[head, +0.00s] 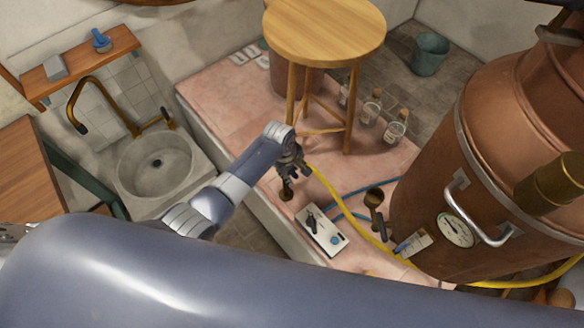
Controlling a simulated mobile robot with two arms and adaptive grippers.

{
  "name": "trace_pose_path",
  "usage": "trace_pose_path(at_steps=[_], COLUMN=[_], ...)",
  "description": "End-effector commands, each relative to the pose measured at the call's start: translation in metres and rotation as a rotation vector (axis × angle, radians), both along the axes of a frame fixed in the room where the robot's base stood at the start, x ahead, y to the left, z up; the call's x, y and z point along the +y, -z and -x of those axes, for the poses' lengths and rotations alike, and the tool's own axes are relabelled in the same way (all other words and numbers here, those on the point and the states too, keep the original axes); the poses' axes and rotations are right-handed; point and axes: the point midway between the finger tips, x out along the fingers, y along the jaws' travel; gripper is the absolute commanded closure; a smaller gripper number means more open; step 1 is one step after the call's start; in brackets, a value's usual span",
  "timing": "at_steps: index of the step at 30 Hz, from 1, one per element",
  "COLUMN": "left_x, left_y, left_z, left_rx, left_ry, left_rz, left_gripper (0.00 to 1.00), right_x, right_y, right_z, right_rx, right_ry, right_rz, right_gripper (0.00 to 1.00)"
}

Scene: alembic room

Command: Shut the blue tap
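My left gripper (292,176) is dark and small, above the pink stone platform, beside the near end of the yellow hose. A dark brass fitting (286,191) stands on the platform just under it; I cannot tell if they touch. The gap between the fingers is too small to read. A blue hose (351,192) runs behind that plate. No tap with a clearly blue handle can be made out here. My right gripper is not in view.
A wooden stool (325,32) stands on the platform behind the gripper, with glass bottles (394,131) nearby. A large copper still (440,150) fills the right. The yellow hose (345,208) crosses the platform. A stone sink (157,185) is at left.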

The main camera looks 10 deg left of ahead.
Motion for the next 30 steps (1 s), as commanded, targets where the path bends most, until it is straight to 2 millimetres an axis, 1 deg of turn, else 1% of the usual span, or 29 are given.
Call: trace_pose_path(at_steps=[4, 8, 18, 21, 25, 30], left_x=[0.001, 0.003, 0.011, 0.013, 0.014, 0.015], left_y=[-0.008, -0.025, -0.085, -0.099, -0.112, -0.117], left_z=[0.001, 0.003, 0.012, 0.015, 0.017, 0.018], left_rx=[-0.002, -0.003, -0.004, -0.003, -0.003, 0.000], left_ry=[0.000, 0.000, 0.000, -0.001, -0.001, -0.001], left_rz=[0.001, 0.002, 0.001, 0.000, 0.000, -0.001], left_gripper=[0.65, 0.65, 0.65, 0.65, 0.65, 0.65], right_x=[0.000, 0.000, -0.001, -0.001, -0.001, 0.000], right_y=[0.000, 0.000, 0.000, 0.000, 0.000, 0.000], right_z=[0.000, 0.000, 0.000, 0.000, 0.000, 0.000], right_rx=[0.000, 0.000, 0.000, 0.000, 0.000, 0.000], right_ry=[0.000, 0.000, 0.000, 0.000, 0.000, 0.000], right_rz=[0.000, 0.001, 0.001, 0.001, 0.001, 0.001], right_gripper=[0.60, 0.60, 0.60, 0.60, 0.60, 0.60])
